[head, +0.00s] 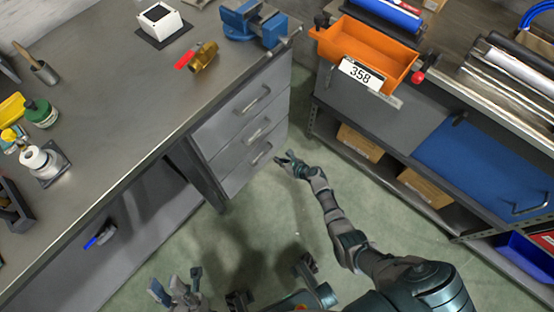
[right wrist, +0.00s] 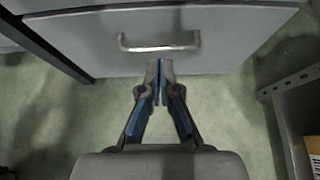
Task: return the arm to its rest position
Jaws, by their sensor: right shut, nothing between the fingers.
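My right arm stretches forward in the head view, and its gripper (head: 283,160) is near the lowest drawer of the workbench. In the right wrist view my right gripper (right wrist: 158,78) has its blue-padded fingertips together with nothing between them. The tips appear just below the drawer handle (right wrist: 158,42); I cannot tell if they touch the drawer front. My left gripper (head: 176,290) is low at the bottom edge of the head view, away from the bench, and its fingers look spread.
The grey drawer unit (head: 232,150) looks closed. Its workbench (head: 110,100) carries a blue vise (head: 252,22), a brass valve (head: 202,57) and bottles. An orange bin (head: 366,45) labelled 358 sits on the right-hand shelf unit. Green floor (head: 250,230) lies free between them.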

